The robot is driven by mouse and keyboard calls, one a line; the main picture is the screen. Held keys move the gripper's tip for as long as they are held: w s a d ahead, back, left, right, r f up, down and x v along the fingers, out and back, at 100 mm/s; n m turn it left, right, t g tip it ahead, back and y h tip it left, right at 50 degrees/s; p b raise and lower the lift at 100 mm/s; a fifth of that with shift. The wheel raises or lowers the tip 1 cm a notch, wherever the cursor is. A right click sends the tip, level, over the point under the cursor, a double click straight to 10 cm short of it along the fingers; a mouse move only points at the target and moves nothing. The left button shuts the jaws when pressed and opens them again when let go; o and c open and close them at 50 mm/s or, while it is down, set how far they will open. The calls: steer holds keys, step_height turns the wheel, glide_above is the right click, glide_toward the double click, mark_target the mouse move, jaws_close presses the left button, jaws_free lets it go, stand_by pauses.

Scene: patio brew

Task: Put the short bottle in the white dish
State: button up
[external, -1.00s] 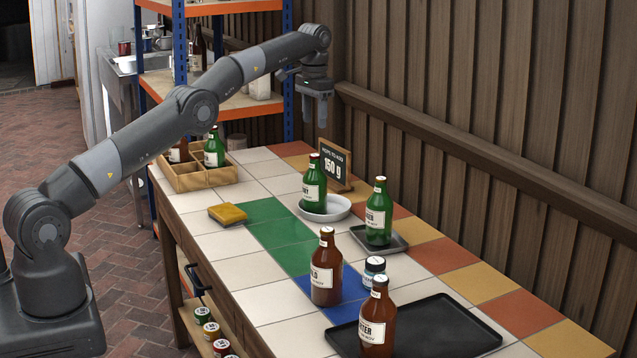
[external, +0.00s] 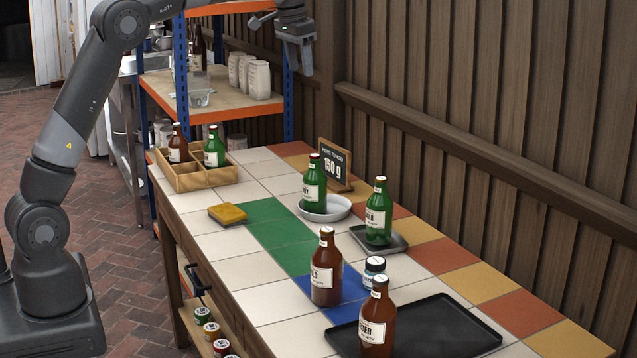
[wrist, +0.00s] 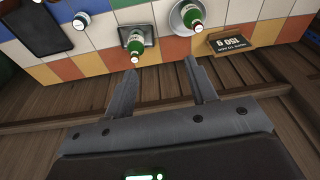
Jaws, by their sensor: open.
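The white dish (external: 341,213) stands on the tiled table; a green bottle (external: 315,187) is upright in it. Another green bottle (external: 378,212) stands on a small dark tray (external: 402,244). A brown bottle (external: 326,270) is on the blue tiles, and another (external: 378,320) is on the black tray. I cannot tell for sure which bottle is the short one. My gripper (external: 301,62) is open and empty, high above the table's far end. The wrist view shows its spread fingers (wrist: 162,72), with the white dish (wrist: 175,22) and both green bottles beyond them.
A wooden crate (external: 197,180) holds a brown and a green bottle. A "150 g" sign (external: 335,164) stands behind the dish. A small white-capped jar (external: 374,268) is by the black tray (external: 450,330). A yellow sponge (external: 228,213) lies left. A wooden wall borders the right.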

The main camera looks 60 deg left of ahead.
steer(key=s+d+r+t, duration=0.1)
steer(key=s+d, duration=0.4)
steer(key=s, duration=0.5)
steer(key=s+d+r+t, duration=0.1)
steer(key=s+d, duration=0.3)
steer(key=s, duration=0.6)
steer(key=s+d+f, duration=0.2)
steer(key=s+f, duration=0.4)
steer(key=s, duration=0.4)
steer(key=s+d+f+m+t, duration=0.1)
steer(key=s+d+f, duration=0.1)
steer(key=s+f, duration=0.4)
steer(key=s, duration=0.4)
steer(key=shift+d+t, duration=0.3)
steer(key=shift+d, duration=0.05)
